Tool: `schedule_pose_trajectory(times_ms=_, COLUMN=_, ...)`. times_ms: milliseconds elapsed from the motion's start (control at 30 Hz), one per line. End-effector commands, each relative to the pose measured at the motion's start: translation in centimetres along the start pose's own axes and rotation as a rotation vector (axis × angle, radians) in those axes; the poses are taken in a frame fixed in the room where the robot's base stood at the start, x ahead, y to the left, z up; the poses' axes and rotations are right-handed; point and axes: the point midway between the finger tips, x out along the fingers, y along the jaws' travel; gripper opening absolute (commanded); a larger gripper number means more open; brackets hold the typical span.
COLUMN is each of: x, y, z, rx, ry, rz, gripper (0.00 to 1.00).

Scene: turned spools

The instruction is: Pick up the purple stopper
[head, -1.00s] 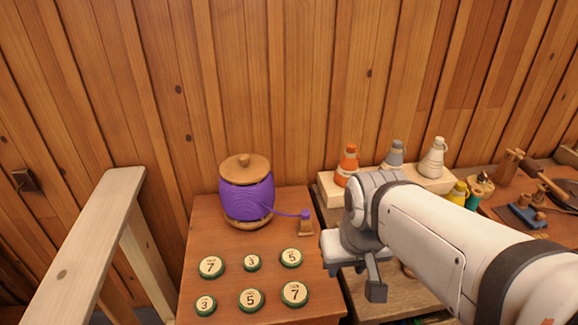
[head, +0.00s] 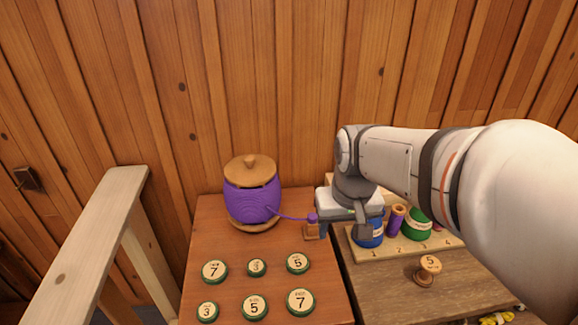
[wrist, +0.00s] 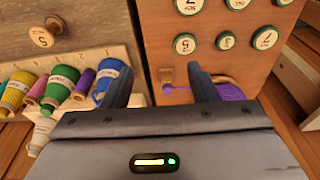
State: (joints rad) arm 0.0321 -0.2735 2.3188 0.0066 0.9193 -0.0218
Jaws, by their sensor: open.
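A small purple stopper (head: 312,218) sits on a little wooden block (head: 312,232) at the right edge of the left table. A purple cord joins it to a round purple pot (head: 252,200) with a wooden lid. My gripper (head: 341,230) is open and empty, just right of the stopper in the head view. In the wrist view, the stopper (wrist: 168,90) and block (wrist: 166,75) show between my two fingers (wrist: 163,72), apparently beyond the tips; I cannot tell the height gap.
Several numbered green-rimmed discs (head: 255,306) lie in front of the pot. On the right table, a numbered rack (head: 385,252) holds blue (head: 368,235), purple (head: 396,219) and green spools (head: 414,226). A wooden knob marked 5 (head: 428,268) stands before it. A plank wall is behind.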

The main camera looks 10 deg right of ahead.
Motion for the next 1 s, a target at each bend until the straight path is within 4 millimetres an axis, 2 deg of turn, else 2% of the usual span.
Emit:
schedule_pose_trajectory(times_ms=33, x=0.7, y=0.0, z=-1.8, rx=0.004, ry=-0.019, rz=0.000, gripper=0.54)
schedule_pose_trajectory(times_ms=200, x=2.9, y=-0.1, z=-7.4, rx=0.024, ry=-0.064, rz=0.002, gripper=0.54)
schedule_pose_trajectory(times_ms=500, x=9.2, y=-0.2, z=-15.9, rx=0.056, ry=-0.139, rz=0.006, gripper=0.54)
schedule_pose_trajectory(times_ms=600, x=11.1, y=-0.2, z=-17.7, rx=0.064, ry=-0.157, rz=0.007, gripper=0.54)
schedule_pose_trajectory(times_ms=733, x=12.8, y=-0.2, z=-19.1, rx=0.072, ry=-0.171, rz=0.008, gripper=0.54)
schedule_pose_trajectory(times_ms=1000, x=15.3, y=-0.2, z=-19.4, rx=0.075, ry=-0.181, rz=0.009, gripper=0.54)
